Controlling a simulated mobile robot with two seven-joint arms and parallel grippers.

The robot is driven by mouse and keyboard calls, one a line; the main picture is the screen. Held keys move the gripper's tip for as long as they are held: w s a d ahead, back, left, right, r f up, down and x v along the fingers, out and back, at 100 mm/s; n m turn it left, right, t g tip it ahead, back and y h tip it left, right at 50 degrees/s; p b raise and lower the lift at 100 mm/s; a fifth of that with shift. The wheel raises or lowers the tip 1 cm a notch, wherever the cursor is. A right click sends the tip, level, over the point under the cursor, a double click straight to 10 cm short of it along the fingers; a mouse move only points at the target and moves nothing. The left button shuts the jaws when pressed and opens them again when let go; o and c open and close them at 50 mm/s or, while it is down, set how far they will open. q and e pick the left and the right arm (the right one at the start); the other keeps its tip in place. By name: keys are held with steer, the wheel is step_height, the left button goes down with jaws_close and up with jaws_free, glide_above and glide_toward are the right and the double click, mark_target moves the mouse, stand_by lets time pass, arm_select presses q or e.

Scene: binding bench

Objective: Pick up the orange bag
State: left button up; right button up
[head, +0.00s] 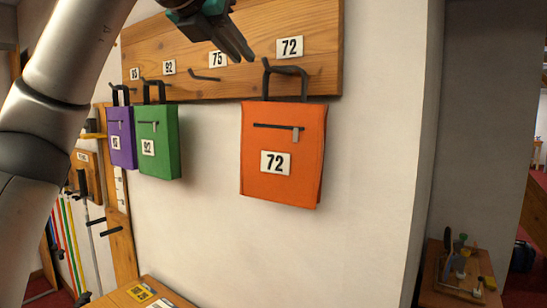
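The orange bag (285,140) hangs by its dark handle from the hook under the plate marked 72 (290,47), at the right end of the wooden rail. It has a dark zip and a white tag reading 72. My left gripper (243,55) is at the top of the head view, up and to the left of the bag's handle and apart from it in the picture. Its dark fingers point down and right with nothing seen in them. Whether they are parted is unclear from this angle. My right gripper is not in view.
A green bag (160,150) and a purple bag (121,150) hang further left on the rail (270,85). The hook (205,77) under plate 75 is empty. A wooden surface (130,295) lies below left, and a small bench (455,290) with tools stands at lower right.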

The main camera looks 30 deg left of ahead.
mark_target(264, 79)
arm_select(q)
steer(key=p+x, duration=0.1)
steer(key=x, duration=0.8)
steer(key=shift+d+r, duration=0.1)
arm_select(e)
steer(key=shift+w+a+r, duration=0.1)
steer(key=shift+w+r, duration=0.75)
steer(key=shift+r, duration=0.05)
arm_select(q)
steer(key=shift+c, duration=0.3)
jaws_close()
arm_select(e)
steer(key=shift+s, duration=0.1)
arm_select(q)
steer(key=shift+r, duration=0.15)
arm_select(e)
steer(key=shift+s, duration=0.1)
arm_select(q)
steer(key=shift+s+r, duration=0.1)
